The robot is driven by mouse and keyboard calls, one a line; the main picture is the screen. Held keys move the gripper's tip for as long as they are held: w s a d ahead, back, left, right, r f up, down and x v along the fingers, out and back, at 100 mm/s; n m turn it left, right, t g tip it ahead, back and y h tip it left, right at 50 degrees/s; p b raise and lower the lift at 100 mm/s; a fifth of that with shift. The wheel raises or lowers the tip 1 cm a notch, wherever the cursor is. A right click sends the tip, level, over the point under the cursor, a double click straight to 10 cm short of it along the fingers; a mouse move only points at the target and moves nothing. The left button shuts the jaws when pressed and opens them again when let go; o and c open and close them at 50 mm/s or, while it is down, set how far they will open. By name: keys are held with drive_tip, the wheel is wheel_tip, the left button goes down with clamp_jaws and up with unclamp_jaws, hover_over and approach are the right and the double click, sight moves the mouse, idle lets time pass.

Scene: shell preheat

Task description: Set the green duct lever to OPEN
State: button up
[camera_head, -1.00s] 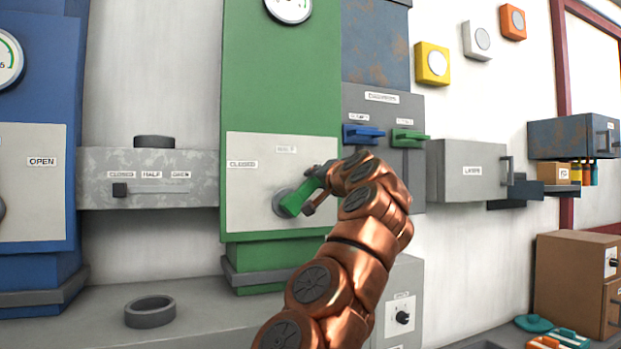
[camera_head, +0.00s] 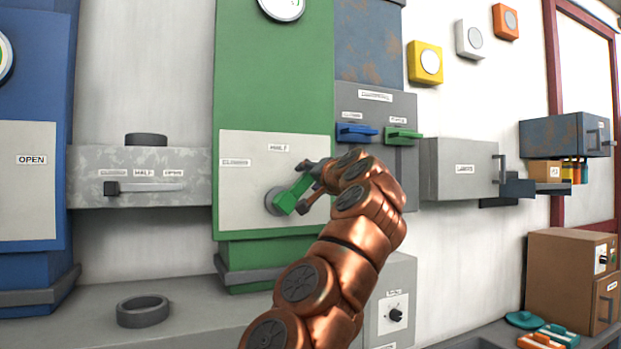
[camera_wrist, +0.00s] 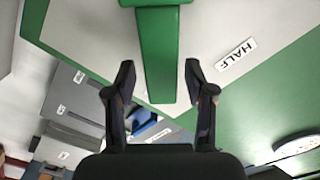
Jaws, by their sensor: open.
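The green duct lever (camera_head: 289,197) is on the pale plate of the tall green duct. It slants up and to the right from its round grey pivot. The HALF label (camera_head: 279,148) is above it and the CLOSED label (camera_head: 235,162) is to its upper left; no OPEN label shows on this plate, whose right part my arm hides. My gripper (camera_head: 318,178) is at the lever's outer end. In the wrist view, my gripper's open fingers (camera_wrist: 160,82) stand on either side of the green lever (camera_wrist: 158,55), with a gap on each side.
A grey box with a slider (camera_head: 145,188) is left of the green duct, beside the blue duct (camera_head: 38,258). Small blue (camera_head: 356,132) and green (camera_head: 403,134) levers sit on a grey panel to the right. A dark ring (camera_head: 143,311) lies on the ledge below.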

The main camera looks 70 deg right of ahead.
drive_tip(key=v, duration=1.1)
drive_tip(key=shift+s+a, duration=0.15)
drive_tip(key=shift+s, duration=0.05)
idle(0.7)
